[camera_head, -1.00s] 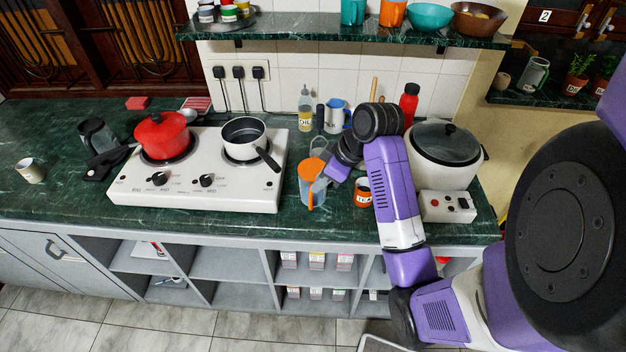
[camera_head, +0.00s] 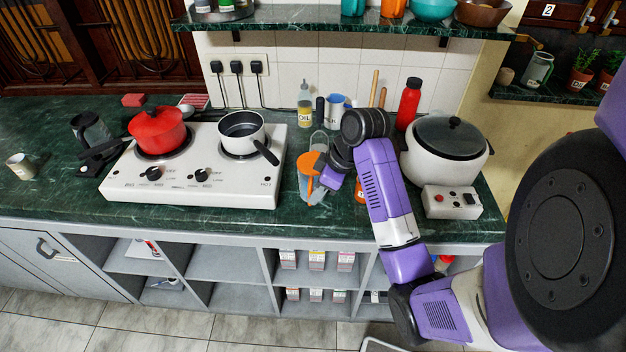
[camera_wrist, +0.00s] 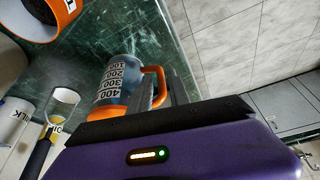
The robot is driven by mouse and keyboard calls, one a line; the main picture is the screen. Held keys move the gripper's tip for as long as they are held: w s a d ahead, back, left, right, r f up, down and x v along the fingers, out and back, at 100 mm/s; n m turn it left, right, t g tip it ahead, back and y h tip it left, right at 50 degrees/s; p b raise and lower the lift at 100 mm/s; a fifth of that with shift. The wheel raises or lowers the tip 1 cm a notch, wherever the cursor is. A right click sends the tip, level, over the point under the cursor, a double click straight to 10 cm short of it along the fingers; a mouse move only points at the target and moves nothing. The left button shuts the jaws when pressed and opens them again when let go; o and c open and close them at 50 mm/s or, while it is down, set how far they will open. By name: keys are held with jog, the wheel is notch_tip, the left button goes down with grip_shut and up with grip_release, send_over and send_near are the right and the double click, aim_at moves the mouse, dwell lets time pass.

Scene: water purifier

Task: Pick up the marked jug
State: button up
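The marked jug (camera_head: 311,180) is a clear measuring jug with an orange rim and handle. It stands upright on the green counter, right of the hob. In the wrist view the marked jug (camera_wrist: 121,78) shows numbers up to 400, with its orange handle toward my gripper (camera_wrist: 166,82). My gripper looks open, with its fingers apart at the handle; whether they touch it is unclear. In the head view my gripper (camera_head: 326,183) is at the jug's right side, and my wrist partly hides that area.
A hob (camera_head: 193,190) with a red pot (camera_head: 158,133) and a saucepan (camera_head: 241,129) is to the left. A rice cooker (camera_head: 445,160) is to the right. An oil bottle (camera_head: 305,108), milk mug (camera_head: 336,110) and red bottle (camera_head: 408,103) stand behind. An orange tea canister (camera_wrist: 40,15) is close by.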

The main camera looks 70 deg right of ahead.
jog(key=x, duration=0.5)
jog(key=shift+w+r+p, duration=0.1)
jog(key=shift+p, duration=0.25)
grip_shut()
jog(key=shift+r, duration=0.1)
dwell(0.9)
